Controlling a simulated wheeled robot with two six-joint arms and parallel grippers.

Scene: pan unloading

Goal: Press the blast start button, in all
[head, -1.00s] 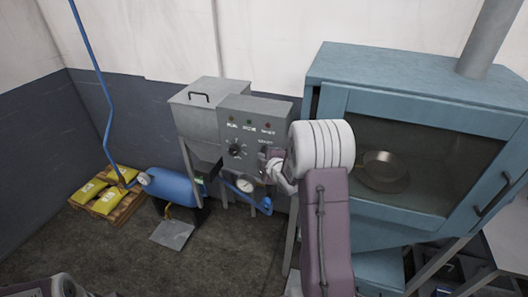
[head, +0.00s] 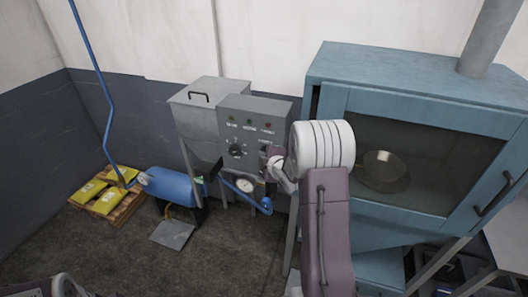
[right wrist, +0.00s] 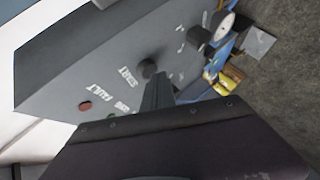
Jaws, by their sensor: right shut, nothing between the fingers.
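The grey control panel (head: 247,113) stands beside the blue cabinet, with a row of small lamps and a black dial (head: 236,150) on its face. In the right wrist view the dark round start button (right wrist: 148,66) sits beside the word START. My right gripper (head: 267,157) is at the panel's right side, shut and empty. In the right wrist view its fingertips (right wrist: 157,87) point at the button and appear just short of it or touching; I cannot tell which. In the head view the button is hidden by the gripper. My left gripper is not in view.
The blue cabinet (head: 420,95) with a glass door stands at right, a metal pan (head: 384,168) inside. A grey hopper (head: 205,118), blue tank (head: 172,186), gauge (head: 244,185) and yellow bags on a pallet (head: 130,207) are at left. A red fault lamp (right wrist: 85,106) shows on the panel.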

